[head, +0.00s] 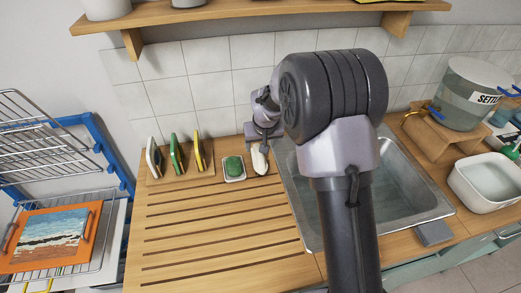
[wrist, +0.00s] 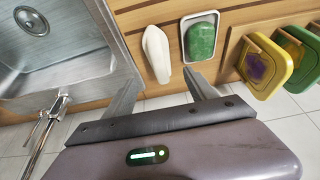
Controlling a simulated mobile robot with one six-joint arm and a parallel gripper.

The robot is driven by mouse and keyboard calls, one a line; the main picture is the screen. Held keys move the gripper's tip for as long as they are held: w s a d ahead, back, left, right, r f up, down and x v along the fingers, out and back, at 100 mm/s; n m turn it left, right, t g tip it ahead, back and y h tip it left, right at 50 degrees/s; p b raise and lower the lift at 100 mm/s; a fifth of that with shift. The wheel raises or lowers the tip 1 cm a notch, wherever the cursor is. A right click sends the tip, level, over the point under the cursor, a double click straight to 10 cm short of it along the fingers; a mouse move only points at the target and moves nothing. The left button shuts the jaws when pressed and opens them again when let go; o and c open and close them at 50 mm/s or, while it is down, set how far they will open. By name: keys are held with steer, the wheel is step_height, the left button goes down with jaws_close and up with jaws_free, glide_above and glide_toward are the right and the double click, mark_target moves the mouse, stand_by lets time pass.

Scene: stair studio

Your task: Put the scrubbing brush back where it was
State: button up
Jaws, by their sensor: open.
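A white oblong object (head: 259,160), which looks like the scrubbing brush, lies on the wooden counter between a small tray and the sink. It also shows in the wrist view (wrist: 156,52), just beyond the fingertips and roughly in line with the gap between them. My gripper (wrist: 160,82) is open and empty. In the head view my gripper (head: 265,140) is at the back of the counter, partly hidden by my arm. I cannot see bristles on the white object.
A green block sits in a white-rimmed tray (head: 234,178) beside the white object. Several coloured upright pieces, including a yellow one (head: 199,151), stand in a wooden holder to the left. The sink (head: 400,185) is on the right. The grooved drainboard (head: 215,235) is clear in front.

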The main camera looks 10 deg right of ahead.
steer(key=s+a+r+m, duration=0.1)
steer(key=s+r+m, duration=0.1)
steer(key=s+r, duration=1.55)
steer(key=s+a+r+m+y, duration=0.1)
steer(key=s, duration=0.8)
steer(key=s+a+r+m+t+y, duration=0.1)
steer(key=s, duration=0.8)
steer(key=shift+s+a, duration=0.3)
steer(key=shift+a, duration=0.1)
step_height(320, 180, down, 8)
steer(key=b, duration=0.8)
steer(key=shift+f, duration=0.1)
